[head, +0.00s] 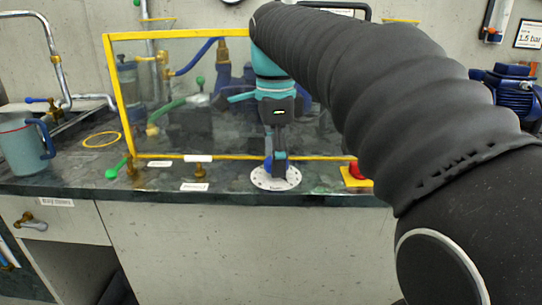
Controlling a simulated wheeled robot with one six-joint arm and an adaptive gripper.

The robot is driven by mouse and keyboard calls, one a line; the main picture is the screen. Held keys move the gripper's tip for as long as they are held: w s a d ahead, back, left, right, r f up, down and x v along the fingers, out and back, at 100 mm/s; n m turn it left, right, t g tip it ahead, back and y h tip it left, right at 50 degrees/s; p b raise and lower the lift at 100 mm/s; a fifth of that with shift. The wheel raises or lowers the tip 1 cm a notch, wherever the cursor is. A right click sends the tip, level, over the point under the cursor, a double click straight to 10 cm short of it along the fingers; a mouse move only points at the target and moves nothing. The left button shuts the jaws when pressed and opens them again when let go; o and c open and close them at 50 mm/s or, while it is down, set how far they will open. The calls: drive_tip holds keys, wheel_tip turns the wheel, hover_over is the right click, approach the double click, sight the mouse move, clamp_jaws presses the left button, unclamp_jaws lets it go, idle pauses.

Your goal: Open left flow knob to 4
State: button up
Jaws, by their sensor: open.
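A blue knob (279,162) stands on a round white dial plate (275,180) at the front of the counter, near the middle of the head view. I cannot read its marks or setting, or tell whether it is the left flow knob. My gripper (279,150) points down directly over this knob, its open fingers at the knob's top. The view is too small to show whether the fingers touch it. No second flow dial is visible; my black-sleeved arm hides the counter to the right.
A clear yellow-framed guard (112,100) stands behind the dial. A red button on a yellow base (356,172) sits close to its right. A blue-grey jug (20,147) stands far left.

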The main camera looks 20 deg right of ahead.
drive_tip(key=c, duration=1.2)
drive_tip(key=shift+o, duration=0.2)
drive_tip(key=shift+n, duration=0.3)
drive_tip(key=shift+r+n+p, duration=0.15)
drive_tip(key=shift+n+p, duration=0.7)
drive_tip(key=shift+n, duration=0.05)
drive_tip(key=n+p, duration=0.1)
drive_tip(key=n, duration=0.2)
drive_tip(key=shift+s+n+p, duration=0.1)
drive_tip(key=shift+n+p, duration=0.2)
drive_tip(key=shift+p, duration=0.1)
drive_tip(key=n+p, duration=0.1)
drive_tip(key=n, duration=0.4)
drive_tip(key=shift+n, duration=0.3)
drive_tip(key=n, duration=0.6)
drive_tip(key=shift+d+f, duration=0.1)
drive_tip(key=shift+f, duration=0.1)
drive_tip(key=n, duration=0.6)
drive_tip(key=shift+d, duration=0.1)
